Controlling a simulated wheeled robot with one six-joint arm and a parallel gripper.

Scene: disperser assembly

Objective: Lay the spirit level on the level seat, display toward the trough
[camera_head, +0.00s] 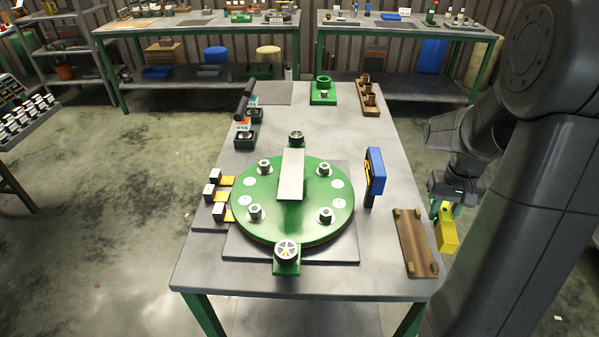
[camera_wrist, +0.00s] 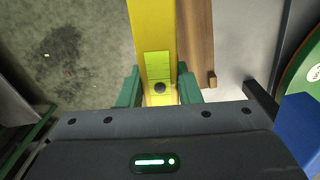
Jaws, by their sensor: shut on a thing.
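The spirit level is a yellow bar (camera_head: 448,232) just off the table's right edge in the head view. In the wrist view the yellow bar (camera_wrist: 152,30) runs up out of frame, with a pale yellow-green panel and a dark round spot facing the camera. My gripper (camera_head: 442,207), with green fingers in the wrist view (camera_wrist: 158,90), is shut on the level. A brown board with small corner pegs (camera_head: 416,243) lies on the table close to the left of the level. A pale flat bar (camera_head: 291,174) lies across the green disc (camera_head: 320,215). I cannot tell which part is the level seat or the trough.
A blue block on a dark stand (camera_head: 376,172) rises between disc and board. Nuts stand on the disc, and a green-based wheel (camera_head: 286,256) stands at its front. Small orange-and-white parts (camera_head: 220,197) sit left. The table (camera_head: 195,270) has bare room at its front left.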

